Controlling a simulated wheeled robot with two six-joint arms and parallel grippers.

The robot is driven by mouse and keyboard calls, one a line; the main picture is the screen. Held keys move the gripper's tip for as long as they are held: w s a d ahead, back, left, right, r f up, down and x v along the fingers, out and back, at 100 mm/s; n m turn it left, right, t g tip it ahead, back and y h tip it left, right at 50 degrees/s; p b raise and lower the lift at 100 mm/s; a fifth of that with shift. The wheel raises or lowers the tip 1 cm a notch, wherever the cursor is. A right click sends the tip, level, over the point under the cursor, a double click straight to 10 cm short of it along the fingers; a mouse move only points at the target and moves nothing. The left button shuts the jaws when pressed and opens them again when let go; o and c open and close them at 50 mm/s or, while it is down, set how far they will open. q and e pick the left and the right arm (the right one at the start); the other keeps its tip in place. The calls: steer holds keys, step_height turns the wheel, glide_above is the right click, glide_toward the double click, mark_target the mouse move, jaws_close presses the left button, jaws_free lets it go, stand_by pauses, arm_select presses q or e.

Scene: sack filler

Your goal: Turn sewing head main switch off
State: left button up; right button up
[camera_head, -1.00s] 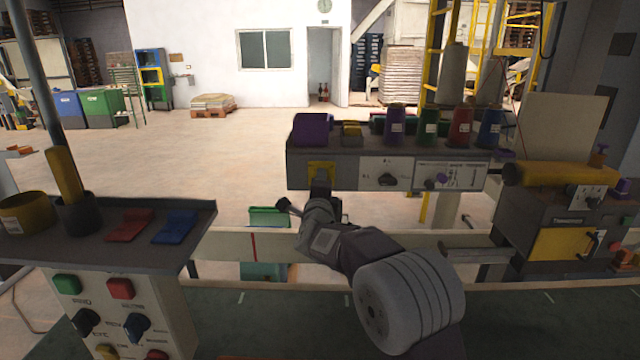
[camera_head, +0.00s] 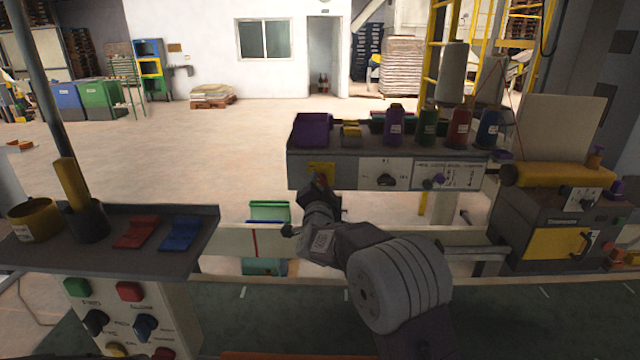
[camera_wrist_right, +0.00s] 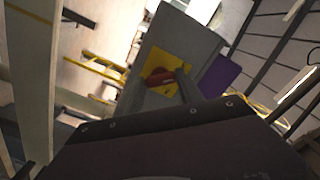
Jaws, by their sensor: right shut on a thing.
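The sewing head main switch is a red rotary knob (camera_head: 321,181) on a yellow plate (camera_head: 322,168) at the left end of the grey sewing head panel. In the right wrist view the red knob (camera_wrist_right: 160,77) shows in front of its yellow plate (camera_wrist_right: 172,61). My right gripper (camera_head: 319,187) is at the knob, shut on it, and hides part of it and of the plate's lower part. The knob's exact angle is hard to read. My left gripper is not in view.
A button console (camera_head: 130,315) stands at the left, under a shelf with red and blue pieces. A pale rail (camera_head: 400,238) runs beneath my right arm.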

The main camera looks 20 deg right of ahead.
steer(key=shift+n, duration=0.6)
steer(key=o, duration=1.4)
steer(key=b+v, duration=0.1)
steer(key=v, duration=0.8)
